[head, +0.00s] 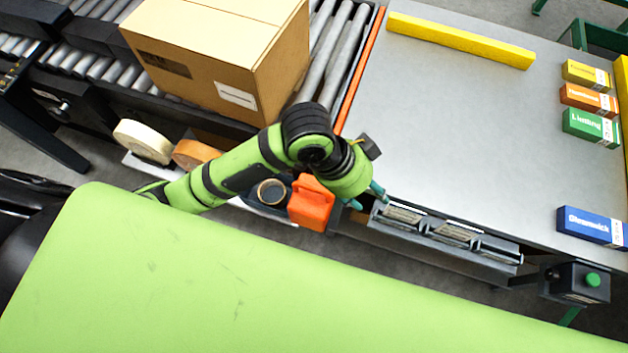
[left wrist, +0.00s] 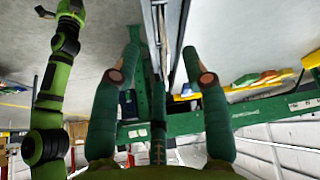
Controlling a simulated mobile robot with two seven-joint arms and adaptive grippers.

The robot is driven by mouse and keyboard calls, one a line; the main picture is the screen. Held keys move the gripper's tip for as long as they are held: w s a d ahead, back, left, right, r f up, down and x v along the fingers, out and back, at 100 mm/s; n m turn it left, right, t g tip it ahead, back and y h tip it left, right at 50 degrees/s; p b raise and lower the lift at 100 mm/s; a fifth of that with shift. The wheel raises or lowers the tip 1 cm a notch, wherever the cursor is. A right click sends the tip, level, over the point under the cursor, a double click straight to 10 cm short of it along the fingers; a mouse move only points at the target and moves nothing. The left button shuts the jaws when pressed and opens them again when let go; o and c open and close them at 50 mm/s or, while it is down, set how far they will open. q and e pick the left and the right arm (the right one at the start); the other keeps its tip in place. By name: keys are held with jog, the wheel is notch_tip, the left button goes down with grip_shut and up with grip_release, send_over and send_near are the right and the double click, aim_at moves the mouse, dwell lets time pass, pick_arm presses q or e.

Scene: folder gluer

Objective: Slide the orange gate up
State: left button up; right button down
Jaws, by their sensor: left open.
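A thin orange bar (head: 361,70) runs along the left edge of the grey table, beside the rollers; it looks like the gate, but I cannot be sure. Its lower end is near my left forearm. My left gripper (head: 367,198) is open, beyond the bar's near end, by the table's front left corner. Its teal fingers are partly hidden behind the wrist. In the left wrist view, the open fingers (left wrist: 160,66) stand either side of a narrow vertical metal edge, with no visible hold on anything. My right gripper is not seen in the head view.
A cardboard box (head: 215,50) sits on the roller conveyor (head: 325,60). Metal trays (head: 450,233) line the table's front edge. A yellow bar (head: 460,40) and small labelled boxes lie on the otherwise clear table (head: 470,130).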

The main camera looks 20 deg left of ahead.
pick_arm(q)
jog(key=m+g, duration=0.1)
jog(key=m, duration=0.1)
jog(key=m+g+y, duration=0.2)
jog(key=m+y, duration=0.1)
jog(key=y, duration=0.3)
send_near(313, 190)
jog(key=f, duration=0.5)
jog(key=s+f, duration=0.1)
jog(key=f, duration=0.2)
jog(key=shift+s+a+b, duration=0.1)
jog(key=shift+b, duration=0.2)
grip_shut()
